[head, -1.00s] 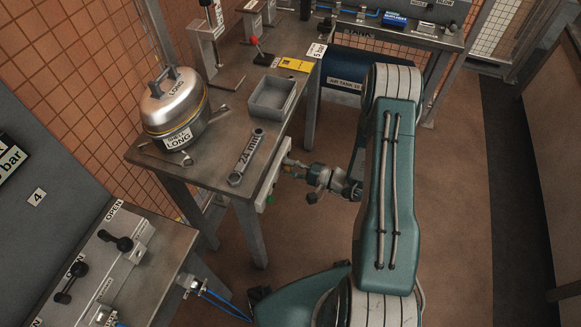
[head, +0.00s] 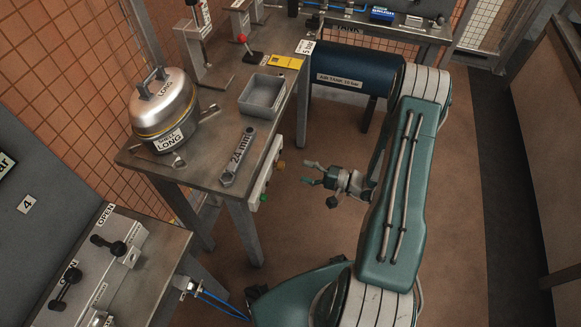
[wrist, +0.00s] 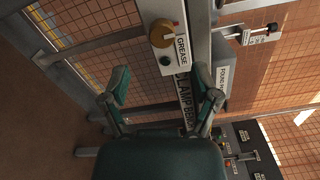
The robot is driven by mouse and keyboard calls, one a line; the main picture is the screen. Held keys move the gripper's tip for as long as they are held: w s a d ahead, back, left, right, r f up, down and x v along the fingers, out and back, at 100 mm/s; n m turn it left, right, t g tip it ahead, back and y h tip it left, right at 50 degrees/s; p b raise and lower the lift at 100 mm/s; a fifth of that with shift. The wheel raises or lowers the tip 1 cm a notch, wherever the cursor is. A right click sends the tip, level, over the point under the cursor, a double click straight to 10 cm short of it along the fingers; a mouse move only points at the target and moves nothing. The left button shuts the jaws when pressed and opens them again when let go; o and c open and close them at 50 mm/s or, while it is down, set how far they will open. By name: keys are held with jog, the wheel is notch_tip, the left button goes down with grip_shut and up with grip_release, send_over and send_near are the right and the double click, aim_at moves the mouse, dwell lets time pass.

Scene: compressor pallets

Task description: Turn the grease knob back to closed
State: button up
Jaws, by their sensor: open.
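The grease knob is a round orange-brown knob (wrist: 163,33) on a pale box (wrist: 160,12) marked GREASE, at the top of the wrist view. In the head view the knob (head: 280,165) is small, at the side of the bench. I cannot make out its pointer or setting. My gripper (wrist: 163,88) is open and empty, its two fingers spread below the knob in the wrist view. In the head view my gripper (head: 309,173) is to the right of the box, with a clear gap from the knob.
The steel bench (head: 200,165) carries a grey tray (head: 262,96), a 24 mm spanner (head: 238,157) and a metal pot (head: 163,105). A blue air tank (head: 352,75) lies behind. The floor around my gripper is clear.

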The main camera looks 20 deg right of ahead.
jog(key=shift+v, duration=2.4)
